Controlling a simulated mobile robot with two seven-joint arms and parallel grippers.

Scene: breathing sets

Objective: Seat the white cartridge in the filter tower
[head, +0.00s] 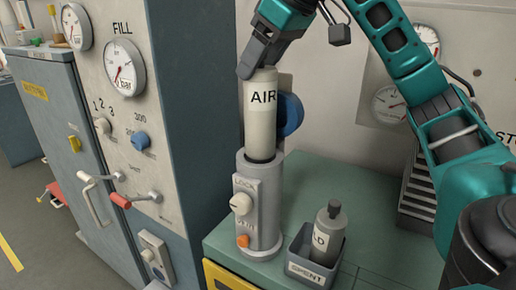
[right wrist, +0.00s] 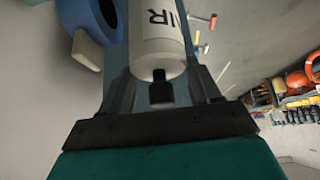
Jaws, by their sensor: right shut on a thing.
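The white cartridge (head: 262,125), lettered AIR, stands upright in the head view. My right gripper (head: 258,70) is shut on its top end from above. In the right wrist view the cartridge (right wrist: 158,45) lies between the two fingers, its black knob toward the palm. The filter tower (head: 262,195) is a grey upright cylinder with a dial (head: 241,204) and an orange button (head: 243,241) on its front. The cartridge's lower end meets the tower's open top; how deep it sits is hidden by the rim. My left gripper is not in view.
A dark bin (head: 313,271) lettered SPENT holds a grey used cartridge (head: 328,228) right of the tower. A blue round part (head: 291,114) is behind the cartridge. The green top (head: 310,180) is clear behind the bin.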

